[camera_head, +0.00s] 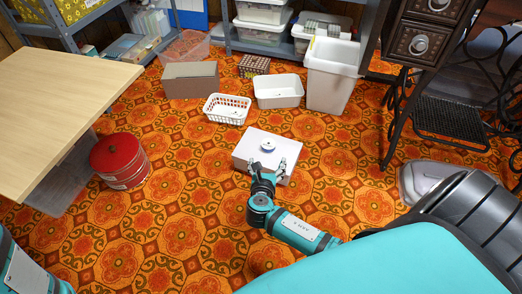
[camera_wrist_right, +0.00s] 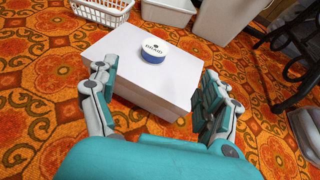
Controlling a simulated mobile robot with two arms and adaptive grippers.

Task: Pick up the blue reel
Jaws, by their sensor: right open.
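The blue reel (camera_head: 267,146) is a small round reel with a white labelled top and a blue side. It lies flat on top of a white box (camera_head: 248,138) on the floor. In the right wrist view the reel (camera_wrist_right: 153,51) sits toward the far part of the white box (camera_wrist_right: 165,80). My right gripper (camera_head: 267,167) is open at the near side of the box; in the right wrist view its two fingers (camera_wrist_right: 157,85) stand wide apart, with the reel beyond them and untouched. My left gripper is not in view; only a piece of my left arm shows at bottom left.
A white basket (camera_head: 227,109), a white bin (camera_head: 278,91) and a cardboard box (camera_head: 190,80) stand behind the white box. A red tin (camera_head: 119,160) is at left beside a wooden table (camera_head: 60,85). A treadle machine stand (camera_head: 440,110) is at right. Patterned floor around the box is clear.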

